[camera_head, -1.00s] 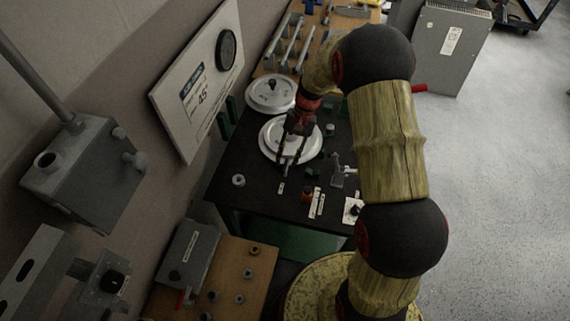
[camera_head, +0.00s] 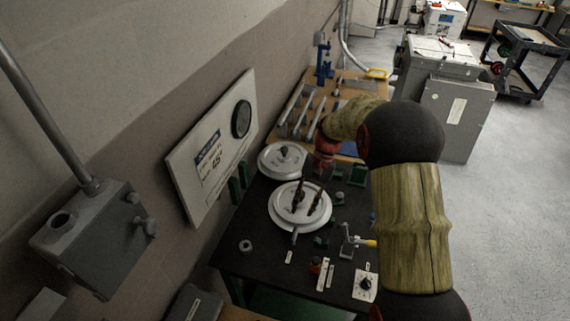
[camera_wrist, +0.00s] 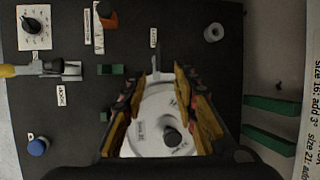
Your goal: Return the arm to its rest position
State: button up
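My gripper (camera_head: 305,208) is above the nearer white round dial (camera_head: 284,227) on the black bench (camera_head: 232,262). Its two fingers are spread apart with nothing held between them. In the wrist view the gripper (camera_wrist: 159,75) shows both fingers framing the white dial (camera_wrist: 150,138), with a dark knob near its middle. A thin metal pointer (camera_wrist: 154,55) reaches past the fingertips. Whether the fingers touch the dial I cannot tell. My arm is bent, coming from the lower right over the bench's right side.
A second white dial (camera_head: 270,158) sits behind. A toggle clamp (camera_head: 347,240) and a knob plate (camera_head: 365,286) are on the bench's right. A wall sign (camera_head: 203,160) and a grey box (camera_head: 90,233) are at left. Grey cabinets (camera_head: 458,120) stand right; the floor is open there.

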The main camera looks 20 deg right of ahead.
jog(key=s+a+r+n+t+h+b, duration=0.2)
jog(key=s+r+n+t, duration=0.1)
jog(key=s+r, duration=0.6)
jog(key=s+a+r+n+t+h+b, duration=0.2)
jog(key=s+r+t, duration=0.3)
jog(key=s+r, duration=0.4)
jog(key=s+n, duration=0.1)
jog(key=s, duration=0.6)
jog(key=shift+s+a, duration=0.2)
